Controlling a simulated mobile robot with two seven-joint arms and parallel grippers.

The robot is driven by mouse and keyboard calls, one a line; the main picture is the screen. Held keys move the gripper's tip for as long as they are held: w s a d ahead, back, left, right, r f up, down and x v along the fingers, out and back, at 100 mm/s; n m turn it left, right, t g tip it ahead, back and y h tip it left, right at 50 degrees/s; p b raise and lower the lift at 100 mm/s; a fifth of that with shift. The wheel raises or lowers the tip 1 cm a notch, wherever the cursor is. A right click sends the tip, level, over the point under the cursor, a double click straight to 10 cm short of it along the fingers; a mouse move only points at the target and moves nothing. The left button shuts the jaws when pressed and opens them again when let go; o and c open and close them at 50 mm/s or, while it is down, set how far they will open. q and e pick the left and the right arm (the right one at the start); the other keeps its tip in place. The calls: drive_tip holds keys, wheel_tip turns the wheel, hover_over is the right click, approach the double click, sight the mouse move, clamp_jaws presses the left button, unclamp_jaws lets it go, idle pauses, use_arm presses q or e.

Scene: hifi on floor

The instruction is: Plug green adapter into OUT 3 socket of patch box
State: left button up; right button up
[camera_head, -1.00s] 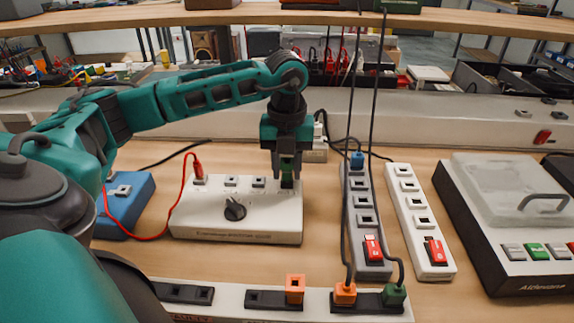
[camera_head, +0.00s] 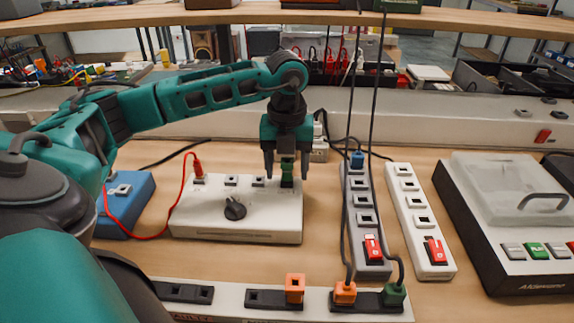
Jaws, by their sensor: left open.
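The white patch box (camera_head: 262,218) stands on the bench, with a row of sockets along its top and a dark knob. A red plug (camera_head: 198,169) with a red cable is in its leftmost socket. The green adapter (camera_head: 287,170) stands upright at the rightmost socket of the row; how deep it sits cannot be told. My left gripper (camera_head: 287,171) is open around the green adapter, a finger on each side with gaps between. Socket labels are too small to read. My right gripper is not in view.
A blue box (camera_head: 128,200) is on the left. A grey power strip (camera_head: 364,218) and a white power strip (camera_head: 419,222) stand to the right, with black cables hanging in front. A front strip (camera_head: 232,296) carries orange and green plugs. A black-and-white device (camera_head: 507,225) is far right.

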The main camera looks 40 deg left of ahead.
use_arm(q)
drive_tip(key=shift+r, duration=0.3)
wheel_tip(320, 180, up, 17)
drive_tip(key=p, duration=0.6)
drive_tip(key=shift+r+p, duration=0.2)
drive_tip(key=shift+p, duration=0.1)
idle(0.7)
